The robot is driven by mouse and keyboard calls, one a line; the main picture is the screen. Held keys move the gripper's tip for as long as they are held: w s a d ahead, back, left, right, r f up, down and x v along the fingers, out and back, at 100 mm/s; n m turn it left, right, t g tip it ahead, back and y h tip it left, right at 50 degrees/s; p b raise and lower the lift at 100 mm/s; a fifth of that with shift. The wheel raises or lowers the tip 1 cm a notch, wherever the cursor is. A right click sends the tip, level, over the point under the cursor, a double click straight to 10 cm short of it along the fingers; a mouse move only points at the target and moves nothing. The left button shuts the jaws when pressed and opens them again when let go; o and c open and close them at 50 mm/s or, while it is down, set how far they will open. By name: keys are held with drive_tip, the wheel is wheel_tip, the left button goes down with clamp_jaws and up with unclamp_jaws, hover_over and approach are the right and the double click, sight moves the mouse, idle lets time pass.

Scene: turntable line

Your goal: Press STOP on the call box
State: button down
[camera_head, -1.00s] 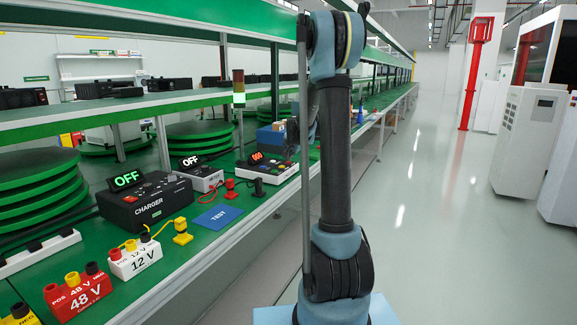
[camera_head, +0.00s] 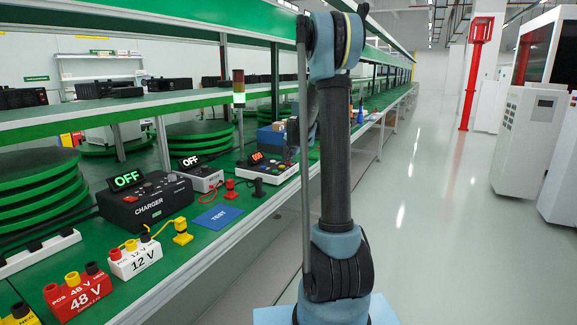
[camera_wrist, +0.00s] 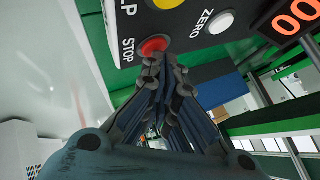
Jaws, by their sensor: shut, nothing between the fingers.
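The call box (camera_head: 268,174) is a dark-topped box with coloured buttons and a lit red display on the green bench. In the wrist view its dark face (camera_wrist: 185,40) shows a red button (camera_wrist: 153,45) beside the word STOP. A white button marked ZERO (camera_wrist: 220,22) and a yellow button, cut by the top edge, are near it. My gripper (camera_wrist: 165,67) is shut and empty, its fingertips right at the lower edge of the red STOP button. I cannot tell whether they touch it.
A charger (camera_head: 146,198) reading OFF, a smaller OFF unit (camera_head: 201,178), a blue TEST pad (camera_head: 216,217) and the 12 V (camera_head: 135,262) and 48 V (camera_head: 84,297) terminal blocks stand on the bench. A stack light (camera_head: 239,90) rises behind the call box. The aisle on the right is clear.

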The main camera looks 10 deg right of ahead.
idle(0.6)
drive_tip(key=shift+r, duration=0.7)
drive_tip(key=shift+r, duration=2.5)
drive_tip(key=shift+s, duration=0.2)
drive_tip(key=s+f+n+g, duration=0.2)
drive_tip(key=s+n+g, duration=0.25)
drive_tip(key=s, duration=2.55)
drive_tip(key=s+f+n+g, duration=0.1)
drive_tip(key=s+f, duration=0.5)
drive_tip(key=s, duration=0.7)
drive_tip(key=s+f+n+g, duration=0.1)
drive_tip(key=s+f+n, duration=0.2)
drive_tip(key=s+f, duration=0.4)
drive_tip(key=s, duration=0.6)
drive_tip(key=shift+a+n, duration=0.35)
